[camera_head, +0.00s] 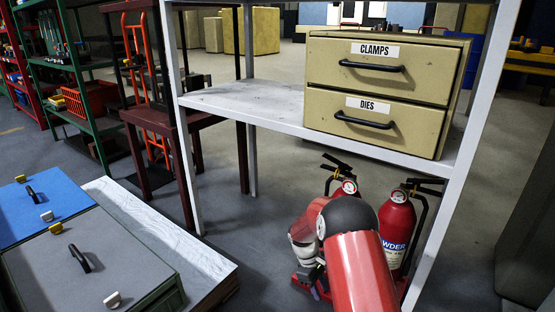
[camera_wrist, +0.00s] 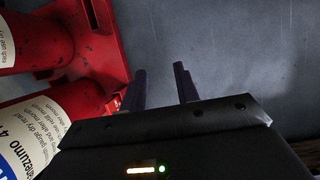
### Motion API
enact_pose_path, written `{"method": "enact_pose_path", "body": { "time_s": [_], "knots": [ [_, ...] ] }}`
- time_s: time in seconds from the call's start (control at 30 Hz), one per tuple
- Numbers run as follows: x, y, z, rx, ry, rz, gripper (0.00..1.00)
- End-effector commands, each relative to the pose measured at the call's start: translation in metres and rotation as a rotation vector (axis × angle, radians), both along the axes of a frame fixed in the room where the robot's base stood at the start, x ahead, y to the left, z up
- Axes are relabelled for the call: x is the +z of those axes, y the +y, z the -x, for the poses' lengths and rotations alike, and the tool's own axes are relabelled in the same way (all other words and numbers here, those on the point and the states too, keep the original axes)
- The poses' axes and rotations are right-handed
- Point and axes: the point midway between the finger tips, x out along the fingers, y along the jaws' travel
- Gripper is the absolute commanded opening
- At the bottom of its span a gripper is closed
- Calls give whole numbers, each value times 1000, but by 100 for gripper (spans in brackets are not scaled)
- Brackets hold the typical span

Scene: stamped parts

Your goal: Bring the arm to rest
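My gripper (camera_wrist: 162,82) shows in the wrist view with its two dark fingers apart and nothing between them. Grey floor lies beyond the fingertips. In the head view my red arm with its black joint reaches down in front of the white shelf, and the fingers cannot be made out there. Two red fire extinguishers stand close behind and beside the arm, one on the right (camera_head: 397,222) and one mostly hidden behind my arm (camera_head: 345,186). In the wrist view red extinguisher bodies with white labels (camera_wrist: 45,40) lie left of my gripper.
The white shelf (camera_head: 240,104) bears a beige cabinet (camera_head: 385,90) with two shut drawers, labelled CLAMPS and DIES. Low cabinets with blue (camera_head: 60,195) and grey (camera_head: 105,255) tops stand at lower left. Dark red table legs and green racks stand behind.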

Motion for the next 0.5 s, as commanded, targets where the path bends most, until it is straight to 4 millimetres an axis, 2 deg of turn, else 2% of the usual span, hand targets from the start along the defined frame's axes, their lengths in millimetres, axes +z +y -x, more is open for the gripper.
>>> {"method": "enact_pose_path", "body": {
  "time_s": [0.27, 0.5],
  "knots": [
    [42, -3, 2, -51, -59, -10, 31],
    [96, -6, 12, -125, -136, -27, 31]
  ]
}}
